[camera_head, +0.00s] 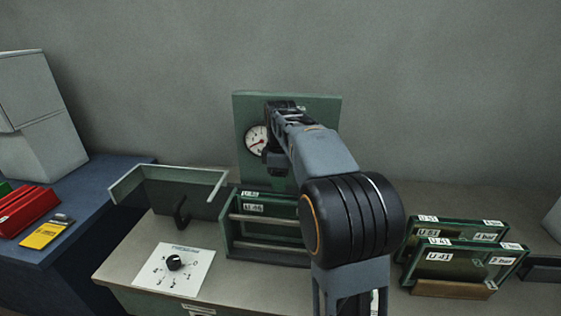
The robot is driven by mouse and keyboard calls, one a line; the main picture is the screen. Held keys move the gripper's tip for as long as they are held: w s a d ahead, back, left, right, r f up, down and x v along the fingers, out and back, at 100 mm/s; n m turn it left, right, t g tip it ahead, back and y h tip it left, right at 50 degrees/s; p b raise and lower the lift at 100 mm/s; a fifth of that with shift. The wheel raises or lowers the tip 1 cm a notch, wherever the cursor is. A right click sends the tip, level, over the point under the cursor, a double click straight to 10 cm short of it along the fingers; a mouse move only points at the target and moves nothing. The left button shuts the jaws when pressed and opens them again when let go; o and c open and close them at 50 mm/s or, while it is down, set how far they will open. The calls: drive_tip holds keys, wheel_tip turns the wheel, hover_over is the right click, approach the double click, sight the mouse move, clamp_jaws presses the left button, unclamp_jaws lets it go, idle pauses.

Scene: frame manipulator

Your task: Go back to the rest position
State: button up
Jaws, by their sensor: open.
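My arm rises from the bottom of the view, and its black-ringed joint covers part of the bench. My gripper (272,135) is at the far end of the arm, in front of a green upright panel (320,105) with a round white gauge (255,141). Its jaws are apart, one above the other, close to the right side of the gauge. I see nothing held between them. I cannot tell whether the gripper touches the panel.
A green rack (235,237) with labelled frames stands below the panel. Labelled frames (463,258) stand in a wooden holder at right. A dial plate (174,270) and an open-topped tray (168,172) are at left. A blue bench (90,225) holds red and yellow items.

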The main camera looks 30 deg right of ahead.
wheel_tip(320, 180, up, 6)
drive_tip(key=shift+s+f+p, duration=0.1)
drive_tip(key=shift+f+p, duration=0.15)
drive_tip(key=shift+p, duration=0.05)
drive_tip(key=s+a+f+m+t, duration=0.2)
drive_tip(key=s+a+f+m, duration=0.3)
drive_tip(key=s, duration=0.4)
drive_tip(key=s+a+f+m+t, duration=0.1)
drive_tip(key=s+a+f+m, duration=0.4)
drive_tip(key=s+f, duration=0.3)
drive_tip(key=shift+s+f+m+t, duration=0.2)
drive_tip(key=shift+s+m+t, duration=0.2)
drive_tip(key=shift+s+m, duration=0.3)
drive_tip(key=shift+c, duration=0.5)
